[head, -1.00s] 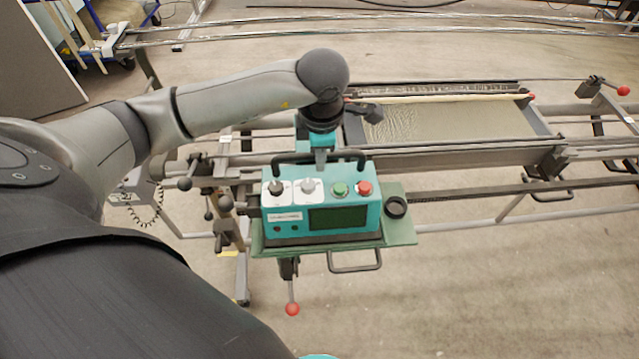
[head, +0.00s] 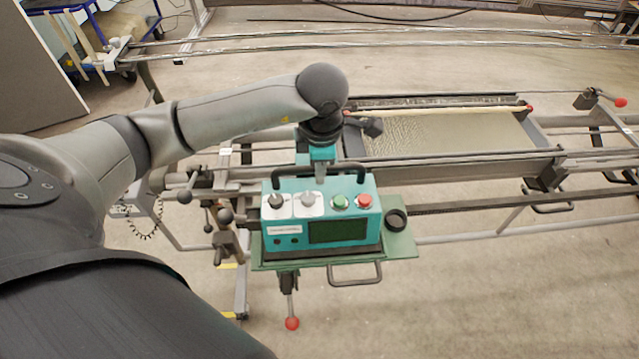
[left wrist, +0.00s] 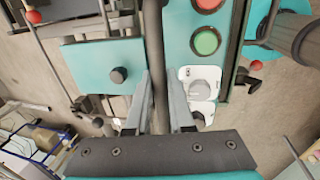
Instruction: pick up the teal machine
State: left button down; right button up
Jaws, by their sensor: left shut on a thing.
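The teal machine (head: 340,232) is a box with a dark screen, two white switch plates, a green button and a red button, and a black handle (head: 357,170) along its top. It sits upright on or just over a green tray (head: 400,243); I cannot tell if there is a gap. My left gripper (head: 320,173) points down from above and is shut on the handle. In the left wrist view, the fingers (left wrist: 158,88) are on both sides of the bar, with the machine (left wrist: 228,20) to the right. My right gripper is not in view.
A black ring (head: 396,219) is on the tray's right end. Behind stands a metal frame with a grey panel (head: 450,135) and long rails. A lever with a red knob (head: 292,323) hangs below the tray. Floor (head: 500,300) is open at the front right.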

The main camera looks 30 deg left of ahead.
pick_arm(q)
notch_tip(320, 180, up, 33)
jog(key=p, duration=1.3)
dwell(0.8)
jog(key=shift+r, duration=0.1)
